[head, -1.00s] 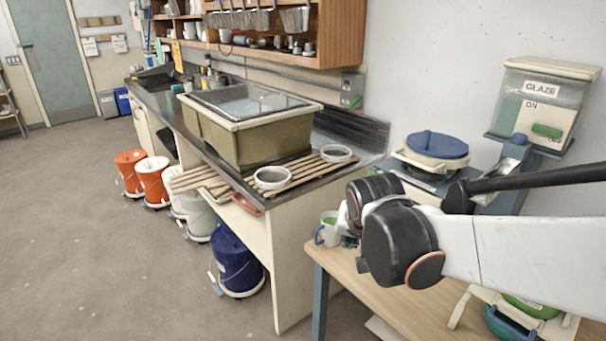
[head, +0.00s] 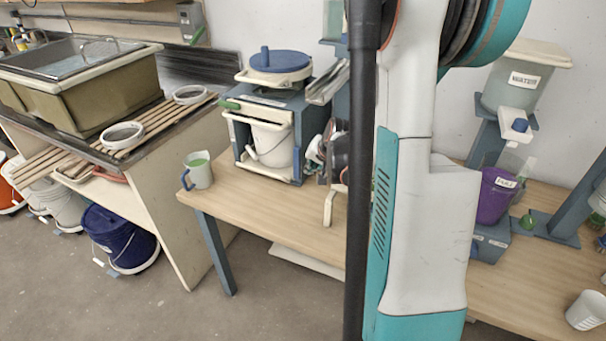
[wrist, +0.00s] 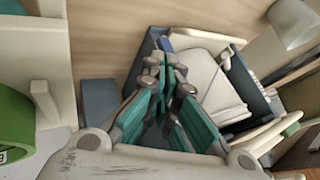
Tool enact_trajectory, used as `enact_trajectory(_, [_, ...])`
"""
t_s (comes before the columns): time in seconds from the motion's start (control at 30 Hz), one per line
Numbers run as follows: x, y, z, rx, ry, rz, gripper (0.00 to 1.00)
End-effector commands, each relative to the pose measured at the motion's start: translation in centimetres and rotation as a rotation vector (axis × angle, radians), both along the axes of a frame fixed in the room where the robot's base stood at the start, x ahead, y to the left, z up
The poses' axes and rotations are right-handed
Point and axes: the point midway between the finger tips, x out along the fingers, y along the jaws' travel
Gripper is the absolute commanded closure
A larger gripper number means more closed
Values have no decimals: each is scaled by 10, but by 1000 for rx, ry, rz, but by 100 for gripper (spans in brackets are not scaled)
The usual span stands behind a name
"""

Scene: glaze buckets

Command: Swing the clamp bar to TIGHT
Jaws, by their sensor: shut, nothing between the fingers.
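A cream bar with a green grip (head: 229,104) runs across the upper front of a blue-grey stand (head: 238,140); I take it to be the clamp bar. The stand holds a white bucket (head: 272,145) with a wire handle. In the wrist view, my gripper (wrist: 168,70) is shut and empty. It points at the stand, beside the pale bucket (wrist: 213,85). The cream bar with its green grip (wrist: 291,130) lies to the right, apart from the fingers. I cannot read a TIGHT mark. My arm hides part of the bench in the head view.
A jug with green contents (head: 198,173) stands left of the stand, near the table's edge. A blue-lidded pot (head: 280,62) sits on top of the stand. A purple bucket (head: 495,195) and a white cup (head: 586,310) are right of my arm. A green object (wrist: 14,125) is at the wrist view's left edge.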

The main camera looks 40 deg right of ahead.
Motion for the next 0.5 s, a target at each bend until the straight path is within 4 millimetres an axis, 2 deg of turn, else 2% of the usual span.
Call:
enact_trajectory(0.37, [0,-1,-2,1,-2,-2,100])
enact_trajectory(0.5, [7,-3,-11,1,-1,0,100])
